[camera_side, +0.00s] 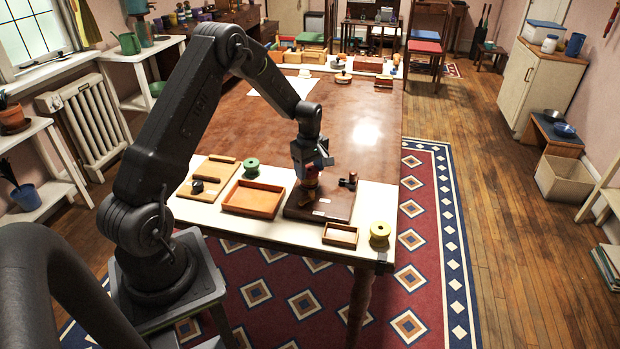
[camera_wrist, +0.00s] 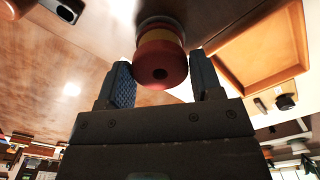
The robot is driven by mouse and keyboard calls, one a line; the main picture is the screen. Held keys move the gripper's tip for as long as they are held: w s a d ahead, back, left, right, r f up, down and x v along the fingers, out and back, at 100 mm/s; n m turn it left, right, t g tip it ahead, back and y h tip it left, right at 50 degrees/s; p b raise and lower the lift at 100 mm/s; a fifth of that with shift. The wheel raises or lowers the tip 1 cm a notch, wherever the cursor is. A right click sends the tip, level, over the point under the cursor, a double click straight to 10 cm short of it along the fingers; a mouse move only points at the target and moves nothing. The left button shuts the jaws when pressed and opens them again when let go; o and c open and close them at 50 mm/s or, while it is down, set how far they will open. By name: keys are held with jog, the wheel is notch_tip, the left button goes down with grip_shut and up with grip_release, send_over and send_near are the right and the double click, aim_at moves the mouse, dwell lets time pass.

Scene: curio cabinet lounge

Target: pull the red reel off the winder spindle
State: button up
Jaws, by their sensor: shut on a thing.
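In the side view my gripper (camera_side: 311,171) points down over the dark brown winder board (camera_side: 328,207), and the reel is small and partly covered there. The spindle is hidden, so I cannot tell how far the reel is along it. A dark crank-like part (camera_side: 349,181) stands on the board to the right.
An empty orange tray (camera_side: 253,212) lies left of the winder. A green spool (camera_side: 252,167) stands behind it, beside a wooden board (camera_side: 208,177). A small wooden box (camera_side: 340,241) and a yellow spool (camera_side: 379,233) stand at the front right. The tabletop behind is mostly clear.

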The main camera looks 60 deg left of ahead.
jog(key=shift+r, duration=0.6)
dwell(0.3)
jog(key=shift+r, duration=2.95)
